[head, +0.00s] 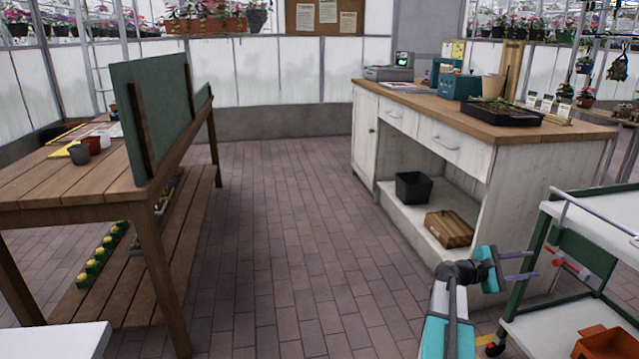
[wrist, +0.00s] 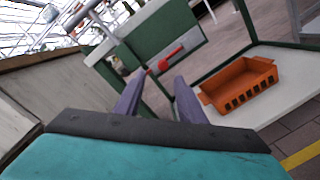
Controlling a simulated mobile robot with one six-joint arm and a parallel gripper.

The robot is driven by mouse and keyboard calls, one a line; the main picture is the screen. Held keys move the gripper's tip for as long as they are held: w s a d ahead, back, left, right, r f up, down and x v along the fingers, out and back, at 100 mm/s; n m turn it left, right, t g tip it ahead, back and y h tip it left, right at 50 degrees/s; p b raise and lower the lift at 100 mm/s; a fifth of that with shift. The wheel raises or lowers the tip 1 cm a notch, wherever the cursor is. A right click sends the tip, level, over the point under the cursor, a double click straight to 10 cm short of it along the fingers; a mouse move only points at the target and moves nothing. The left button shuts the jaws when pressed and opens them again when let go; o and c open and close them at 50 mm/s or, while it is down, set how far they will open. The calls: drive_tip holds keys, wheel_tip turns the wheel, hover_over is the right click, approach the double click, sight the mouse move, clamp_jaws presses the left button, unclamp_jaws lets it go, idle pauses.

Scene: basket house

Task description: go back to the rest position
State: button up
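My gripper (head: 521,266) is at the lower right of the head view, with its purple fingers pointing right toward the green and white cart. In the wrist view my gripper (wrist: 155,90) has its two fingers spread apart, with nothing between them. Beyond the fingertips a red handle-like thing (wrist: 169,60) shows on the cart; it is farther off and not held. My teal arm reaches up from the bottom edge of the head view.
The cart (head: 590,221) stands close at right, with an orange crate (wrist: 243,84) on its lower shelf. A white counter (head: 490,190) stands behind my gripper. A wooden bench (head: 60,195) stands at left. The brick floor (head: 280,220) between is clear.

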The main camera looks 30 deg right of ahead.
drive_tip(key=w+a+f+n+t+y+p, duration=0.1)
drive_tip(key=w+a+f+n+t+p, duration=0.2)
drive_tip(key=w+a+p, duration=0.45)
drive_tip(key=w+a+f+n+t+y+p, duration=0.1)
drive_tip(key=w+a+f+n+t+p, duration=0.3)
drive_tip(key=w+a, duration=0.65)
drive_tip(key=s+a+f+m+y+p, duration=0.1)
drive_tip(key=a+f+p, duration=0.2)
drive_tip(key=a, duration=0.4)
drive_tip(key=s+a+f+m+y+p, duration=0.1)
drive_tip(key=a+f+p, duration=0.15)
drive_tip(key=a, duration=0.35)
drive_tip(key=s+a+f+m+g+y+p, duration=0.2)
drive_tip(key=s+a, duration=0.6)
drive_tip(key=a, duration=0.5)
drive_tip(key=s+a+f+m+g+y+p, duration=0.2)
drive_tip(key=s+a+f+m+y+p, duration=0.2)
drive_tip(key=s+a, duration=0.4)
drive_tip(key=s+a+f+m+g+y+p, duration=0.2)
drive_tip(key=s+a+f+m+y+p, duration=0.2)
drive_tip(key=a, duration=1.4)
drive_tip(key=s+f+y, duration=0.1)
drive_tip(key=s+y, duration=0.2)
drive_tip(key=s, duration=0.1)
drive_tip(key=shift+s, duration=0.3)
drive_tip(key=shift+c, duration=0.6)
